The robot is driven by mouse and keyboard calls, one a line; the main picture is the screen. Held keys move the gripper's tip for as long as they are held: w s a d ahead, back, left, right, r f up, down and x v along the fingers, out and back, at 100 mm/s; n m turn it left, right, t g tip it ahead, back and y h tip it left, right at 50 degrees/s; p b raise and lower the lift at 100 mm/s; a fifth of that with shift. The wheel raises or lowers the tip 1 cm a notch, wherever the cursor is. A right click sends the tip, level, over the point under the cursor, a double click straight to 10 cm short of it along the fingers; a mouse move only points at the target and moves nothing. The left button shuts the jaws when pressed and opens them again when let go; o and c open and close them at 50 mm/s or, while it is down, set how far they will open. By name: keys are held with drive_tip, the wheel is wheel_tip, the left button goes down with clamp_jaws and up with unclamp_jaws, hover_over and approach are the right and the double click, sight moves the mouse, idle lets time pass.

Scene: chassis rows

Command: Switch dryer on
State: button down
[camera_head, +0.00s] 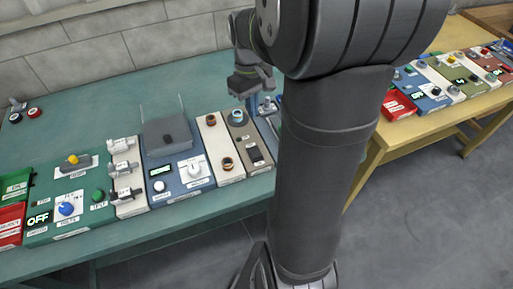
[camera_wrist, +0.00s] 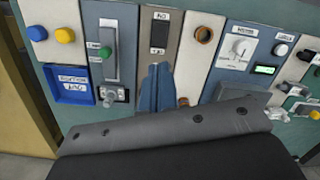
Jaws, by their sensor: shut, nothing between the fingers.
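I cannot read a label naming the dryer in either view. A dark rocker switch (camera_head: 255,153) sits on the near part of a narrow brown-grey panel (camera_head: 245,134), with a pale label beside it. The rocker switch also shows in the wrist view (camera_wrist: 160,34), near the top; I cannot tell which way it is tipped. My gripper (camera_head: 250,85) hangs over the far end of the panels, apart from the switch. In the wrist view my gripper's blue fingers (camera_wrist: 157,70) are together and empty, pointing toward the switch's label. They hide the panel's lower part there.
Beside the panel stand a beige panel with brown rings (camera_head: 222,150) and a blue panel with a white knob (camera_head: 192,168). A silver lever (camera_wrist: 110,97) and green slide control (camera_wrist: 106,52) are on the other side. My arm covers part of the table (camera_head: 90,110). A wooden table (camera_head: 440,115) stands right.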

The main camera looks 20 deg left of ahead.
sight(257, 156)
drive_tip(key=n, duration=0.9)
drive_tip(key=f+n, duration=0.1)
drive_tip(key=n, duration=0.3)
drive_tip(key=shift+s+d+n, duration=0.3)
drive_tip(key=shift+f, duration=0.1)
drive_tip(key=f, duration=0.4)
drive_tip(key=s+d+f, duration=0.1)
drive_tip(key=f, duration=0.8)
drive_tip(key=shift+s+d+f, duration=0.15)
drive_tip(key=shift+s+f, duration=0.05)
drive_tip(key=shift+f, duration=0.15)
drive_tip(key=shift+s+d+f, duration=0.1)
drive_tip(key=shift+f, duration=0.1)
